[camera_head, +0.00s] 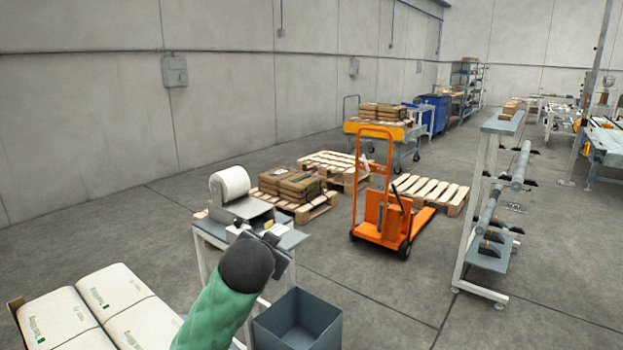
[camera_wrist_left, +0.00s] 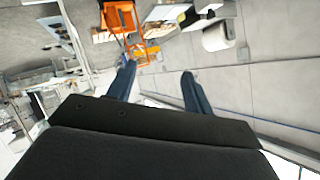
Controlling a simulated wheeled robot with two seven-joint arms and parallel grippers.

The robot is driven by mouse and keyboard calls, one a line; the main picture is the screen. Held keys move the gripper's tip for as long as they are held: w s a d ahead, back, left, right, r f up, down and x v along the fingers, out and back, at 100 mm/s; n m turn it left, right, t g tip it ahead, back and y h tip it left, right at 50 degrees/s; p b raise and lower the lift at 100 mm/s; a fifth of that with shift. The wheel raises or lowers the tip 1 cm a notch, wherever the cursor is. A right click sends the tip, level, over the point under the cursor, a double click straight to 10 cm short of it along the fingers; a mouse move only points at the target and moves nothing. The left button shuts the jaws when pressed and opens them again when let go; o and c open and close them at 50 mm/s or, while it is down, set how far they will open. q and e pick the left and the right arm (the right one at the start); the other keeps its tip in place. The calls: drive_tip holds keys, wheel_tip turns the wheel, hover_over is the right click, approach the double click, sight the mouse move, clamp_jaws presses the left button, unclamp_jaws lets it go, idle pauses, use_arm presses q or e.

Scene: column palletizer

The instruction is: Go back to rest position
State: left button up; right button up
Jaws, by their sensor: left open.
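My left arm, in a green sleeve with a dark wrist, reaches up from the bottom of the head view. My left gripper (camera_head: 276,246) shows only in part behind the wrist, in front of the small table with the white roll. In the left wrist view its two dark blue fingers (camera_wrist_left: 160,84) stand well apart with nothing between them, so it is open and empty. The wrist view is tilted and upside down. My right gripper is in neither view.
White sacks (camera_head: 92,310) lie at lower left. A small table (camera_head: 290,238) carries a white roll (camera_head: 229,184). A grey bin (camera_head: 298,320) stands below the gripper. An orange pallet truck (camera_head: 381,215), pallets (camera_head: 432,190) and a grey rack (camera_head: 480,200) stand beyond. Floor at lower right is clear.

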use_arm(q)
drive_tip(key=s+a+f+n+g+h+p, duration=0.1)
drive_tip(key=s+a+f+n+g, duration=0.15)
drive_tip(key=s+f, duration=1.05)
drive_tip(key=s+a+f+n+g+p, duration=0.1)
drive_tip(key=s+a+f+g, duration=0.25)
drive_tip(key=s+f, duration=0.9)
drive_tip(key=s+d+f+g, duration=0.1)
drive_tip(key=s+f+g, duration=0.3)
drive_tip(key=s+f, duration=1)
drive_tip(key=shift+s+d+f+n+g, duration=0.15)
drive_tip(key=shift+s+d+n+g, duration=0.2)
drive_tip(key=shift+s, duration=0.6)
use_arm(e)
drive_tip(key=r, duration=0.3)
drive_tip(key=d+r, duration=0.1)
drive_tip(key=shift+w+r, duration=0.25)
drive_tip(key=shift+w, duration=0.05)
use_arm(q)
drive_tip(key=shift+a, duration=0.1)
